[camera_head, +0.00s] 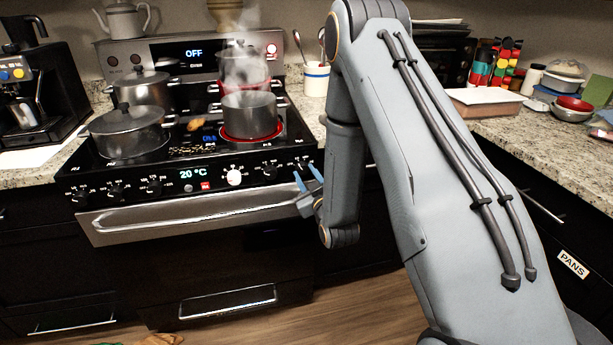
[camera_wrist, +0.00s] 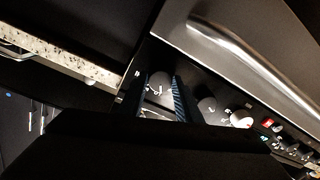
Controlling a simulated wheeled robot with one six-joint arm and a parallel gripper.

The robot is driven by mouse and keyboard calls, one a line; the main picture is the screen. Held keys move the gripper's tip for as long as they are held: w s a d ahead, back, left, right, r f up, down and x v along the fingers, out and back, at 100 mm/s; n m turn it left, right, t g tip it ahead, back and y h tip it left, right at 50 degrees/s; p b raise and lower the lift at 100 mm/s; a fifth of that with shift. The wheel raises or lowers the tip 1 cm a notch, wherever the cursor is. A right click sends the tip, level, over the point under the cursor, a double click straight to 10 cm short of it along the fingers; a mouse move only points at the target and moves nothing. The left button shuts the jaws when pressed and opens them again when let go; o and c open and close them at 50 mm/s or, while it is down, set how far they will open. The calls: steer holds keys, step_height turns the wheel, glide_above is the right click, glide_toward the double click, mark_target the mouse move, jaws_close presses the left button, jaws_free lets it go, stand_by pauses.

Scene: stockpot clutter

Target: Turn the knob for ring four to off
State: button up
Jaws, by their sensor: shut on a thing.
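My gripper (camera_head: 306,177) is at the right end of the stove's front panel. In the wrist view its two blue fingers (camera_wrist: 162,98) stand on either side of the rightmost black knob (camera_wrist: 160,90) and are shut on it. A second black knob (camera_head: 268,171) and a white knob (camera_head: 234,177) sit to the left in the head view; the wrist view also shows them. Labels are too small to tell which ring each knob serves. The front right ring (camera_head: 252,139) glows red under a pot (camera_head: 249,113).
Several black knobs (camera_head: 116,190) line the panel's left half, beside a "20 °C" display (camera_head: 193,175). The oven handle (camera_head: 190,212) juts out below. A steaming pot (camera_head: 244,68) stands at the back right; lidded pots (camera_head: 128,130) stand on the left.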

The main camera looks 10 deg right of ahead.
steer(key=n, duration=0.6)
steer(key=shift+r+n+b, duration=0.1)
steer(key=shift+n+b, duration=0.2)
steer(key=shift+b, duration=0.1)
stand_by(0.3)
steer(key=o, duration=1)
steer(key=shift+o, duration=0.2)
steer(key=s+b, duration=0.1)
steer(key=s, duration=0.7)
steer(key=shift+d+r, duration=0.2)
steer(key=shift+w, duration=0.1)
